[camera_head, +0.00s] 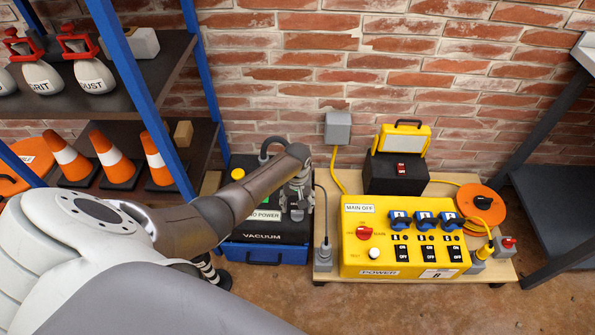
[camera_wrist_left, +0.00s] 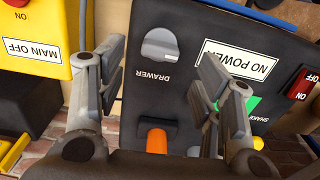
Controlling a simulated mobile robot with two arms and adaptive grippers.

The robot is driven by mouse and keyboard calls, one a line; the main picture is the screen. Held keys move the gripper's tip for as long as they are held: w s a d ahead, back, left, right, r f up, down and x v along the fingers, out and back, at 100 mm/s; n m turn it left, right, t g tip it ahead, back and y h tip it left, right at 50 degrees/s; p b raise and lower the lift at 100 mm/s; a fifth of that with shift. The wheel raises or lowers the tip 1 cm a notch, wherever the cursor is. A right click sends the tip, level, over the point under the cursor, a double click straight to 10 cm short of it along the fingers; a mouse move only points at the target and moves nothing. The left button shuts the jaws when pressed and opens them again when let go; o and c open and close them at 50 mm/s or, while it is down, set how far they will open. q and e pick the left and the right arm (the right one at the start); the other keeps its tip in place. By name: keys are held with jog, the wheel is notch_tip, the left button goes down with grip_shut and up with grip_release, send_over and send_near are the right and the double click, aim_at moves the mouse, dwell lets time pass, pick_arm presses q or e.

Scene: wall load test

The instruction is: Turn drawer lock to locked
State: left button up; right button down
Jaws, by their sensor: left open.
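The drawer lock (camera_wrist_left: 160,45) is a grey round knob on the black top panel of the vacuum unit, above the word DRAWER, which reads upside down in the left wrist view. My left gripper (camera_wrist_left: 170,75) is open, its two fingers apart on either side of the knob's column and not touching it. In the head view the vacuum unit (camera_head: 262,237) stands on the floor with a blue base, and my left gripper (camera_head: 297,200) hangs over its right part. My left arm hides much of the panel, and the lock does not show there. My right gripper is not in view.
A yellow power box (camera_head: 385,257) stands right of the vacuum unit on a low wooden platform, with a grey plug (camera_head: 324,254) between them. A red switch (camera_wrist_left: 303,83) sits on the panel beside the lock. A blue-framed shelf (camera_head: 118,62) is at the left.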

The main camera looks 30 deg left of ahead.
aim_at(298, 211)
pick_arm(q)
notch_tip(298, 211, up, 7)
jog(key=shift+r, duration=0.15)
dwell(0.7)
jog(key=s+d+f+m+t, duration=0.1)
jog(key=s+d+f+m, duration=0.4)
jog(key=s, duration=0.5)
jog(key=s+d+f+m+t, duration=0.1)
jog(key=s+d+f+m, duration=0.1)
jog(key=s+d+f, duration=0.65)
jog(key=s+a+f+m+p, duration=0.1)
jog(key=s+a+p, duration=0.1)
jog(key=s+p, duration=0.6)
jog(key=s+a+g+p, duration=0.1)
jog(key=s+a+p, duration=0.1)
jog(key=s+p, duration=0.7)
jog(key=s, duration=0.8)
jog(key=shift+s+a+f+m, duration=0.25)
jog(key=shift+s+f+m, duration=0.05)
jog(key=shift+f+m, duration=0.1)
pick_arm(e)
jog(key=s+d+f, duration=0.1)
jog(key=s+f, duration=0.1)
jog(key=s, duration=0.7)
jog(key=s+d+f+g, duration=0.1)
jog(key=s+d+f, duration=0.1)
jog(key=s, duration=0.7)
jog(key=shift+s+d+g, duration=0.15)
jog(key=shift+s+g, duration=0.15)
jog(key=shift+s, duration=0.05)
